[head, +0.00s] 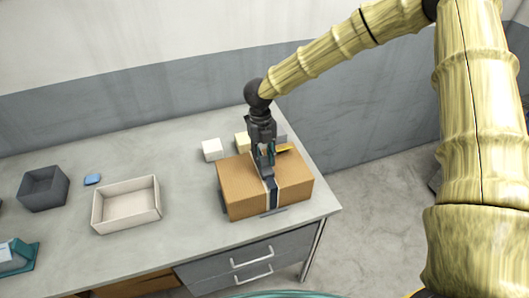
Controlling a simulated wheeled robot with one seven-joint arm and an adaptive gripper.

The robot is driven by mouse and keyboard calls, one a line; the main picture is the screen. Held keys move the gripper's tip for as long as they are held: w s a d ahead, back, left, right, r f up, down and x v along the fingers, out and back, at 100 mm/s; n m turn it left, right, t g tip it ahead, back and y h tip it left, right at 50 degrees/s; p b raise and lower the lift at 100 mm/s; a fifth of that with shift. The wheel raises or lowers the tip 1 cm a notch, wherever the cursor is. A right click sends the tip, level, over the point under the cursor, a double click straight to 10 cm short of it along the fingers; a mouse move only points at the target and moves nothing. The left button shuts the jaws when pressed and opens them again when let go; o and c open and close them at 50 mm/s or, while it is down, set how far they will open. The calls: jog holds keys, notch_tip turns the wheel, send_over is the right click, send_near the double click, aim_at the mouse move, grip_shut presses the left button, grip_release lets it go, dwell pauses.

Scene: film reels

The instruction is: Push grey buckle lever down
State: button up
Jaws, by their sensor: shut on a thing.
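A brown cardboard box (239,190) stands at the right end of the table. A dark strap (274,193) with pale edges runs over its top and down its front face. My gripper (267,166) points down at the strap on the top of the box. Its fingers are close together on a small part at the strap, where the grey buckle lever is. The lever is mostly hidden by the fingers, and its angle cannot be made out.
Behind the box are a white block (212,149), a cream block (242,142) and a yellow item (284,148). To the left are a cream tray (127,222), a blue piece (92,179) and a dark grey bin (44,194). The table's right edge is near the box.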

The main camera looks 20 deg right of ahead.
jog(key=shift+w+f+g+p, duration=0.1)
jog(key=shift+w+g+p, duration=0.15)
jog(key=shift+g+p, duration=0.35)
jog(key=shift+w+g+p, duration=0.25)
jog(key=shift+g+p, duration=0.25)
jog(key=shift+g, duration=0.2)
jog(key=o, duration=1)
jog(key=shift+o, duration=0.2)
jog(key=v, duration=1.2)
